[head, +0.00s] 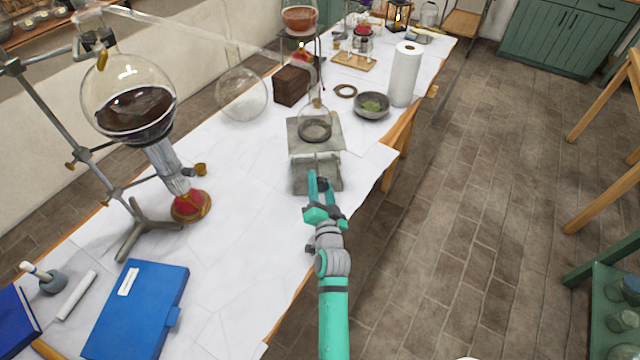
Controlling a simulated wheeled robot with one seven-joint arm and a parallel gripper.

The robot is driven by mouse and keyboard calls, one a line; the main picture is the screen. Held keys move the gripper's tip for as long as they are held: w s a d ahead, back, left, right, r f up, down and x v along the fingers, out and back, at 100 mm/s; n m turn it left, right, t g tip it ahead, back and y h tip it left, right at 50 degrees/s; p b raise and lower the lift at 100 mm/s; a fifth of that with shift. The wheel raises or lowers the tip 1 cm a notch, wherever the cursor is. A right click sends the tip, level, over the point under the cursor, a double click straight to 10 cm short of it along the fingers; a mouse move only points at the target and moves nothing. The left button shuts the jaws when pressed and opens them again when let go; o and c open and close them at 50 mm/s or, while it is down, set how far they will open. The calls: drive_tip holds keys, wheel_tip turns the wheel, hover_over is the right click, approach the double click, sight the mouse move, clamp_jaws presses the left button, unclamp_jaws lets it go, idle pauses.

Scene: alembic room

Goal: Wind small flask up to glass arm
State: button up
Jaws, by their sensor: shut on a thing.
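The small flask (314,114) is clear glass and stands upright in a dark ring (315,131) on the top plate of a grey lab jack (297,143). The long glass arm (215,38) slopes from the big alembic flask (128,100) down to the right, its end near the small flask's neck. I cannot tell whether the two touch. My gripper (320,180) is at the front of the jack, below its top plate, shut on what appears to be the jack's knob. The fingers hide the knob.
A metal stand (145,232) and burner (190,205) are at the left. A brown block (291,86), bowl (371,106) and paper roll (404,75) stand behind the jack. A blue book (140,310) lies front left. The table's right edge runs close beside the jack.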

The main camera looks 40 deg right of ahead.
drive_tip(key=m, duration=0.6)
drive_tip(key=shift+m, duration=1.1)
drive_tip(key=shift+d+m, duration=0.1)
drive_tip(key=shift+m, duration=1.7)
drive_tip(key=o, duration=1.1)
drive_tip(key=shift+c, duration=0.2)
drive_tip(key=shift+s, duration=0.15)
